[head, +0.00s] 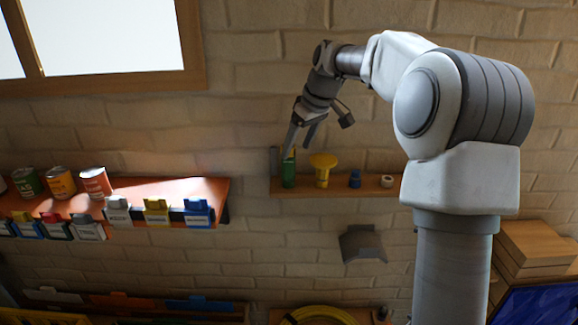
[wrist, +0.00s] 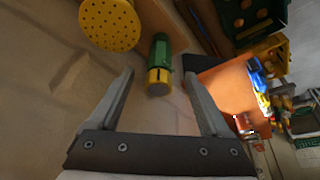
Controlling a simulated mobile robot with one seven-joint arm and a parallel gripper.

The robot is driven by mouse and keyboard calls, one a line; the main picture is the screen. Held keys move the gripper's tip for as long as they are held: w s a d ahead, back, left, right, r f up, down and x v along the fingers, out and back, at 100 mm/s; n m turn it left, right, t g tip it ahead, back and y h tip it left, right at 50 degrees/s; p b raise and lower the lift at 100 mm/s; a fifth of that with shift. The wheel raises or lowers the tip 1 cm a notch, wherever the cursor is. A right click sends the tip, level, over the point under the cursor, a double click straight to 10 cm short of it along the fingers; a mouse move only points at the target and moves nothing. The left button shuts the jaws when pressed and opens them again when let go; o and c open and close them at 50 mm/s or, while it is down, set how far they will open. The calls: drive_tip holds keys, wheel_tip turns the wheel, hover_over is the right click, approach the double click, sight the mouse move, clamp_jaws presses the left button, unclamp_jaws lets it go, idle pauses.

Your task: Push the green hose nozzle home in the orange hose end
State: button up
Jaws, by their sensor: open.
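The green hose nozzle (head: 288,173) stands upright near the left end of the small wooden wall shelf. In the wrist view the green nozzle (wrist: 161,52) has a yellow band and end, and lies just beyond and between my fingertips. My gripper (head: 299,148) is open and tilted down over the nozzle; in the wrist view my gripper (wrist: 159,76) has its fingers apart with nothing held. Whether a finger touches the nozzle I cannot tell. I cannot make out the orange hose end in either view.
A yellow sprinkler head (head: 322,169) stands right beside the nozzle, followed by a blue fitting (head: 355,179) and a pale ring (head: 387,181) on the wooden shelf (head: 335,188). An orange shelf (head: 150,190) with cans is at left. A coiled yellow hose (head: 318,314) shows below.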

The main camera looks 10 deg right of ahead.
sight(288, 167)
drive_tip(key=x, duration=0.9)
drive_tip(key=shift+p, duration=0.3)
drive_tip(key=shift+r, duration=0.1)
drive_tip(key=shift+c, duration=0.3)
clamp_jaws()
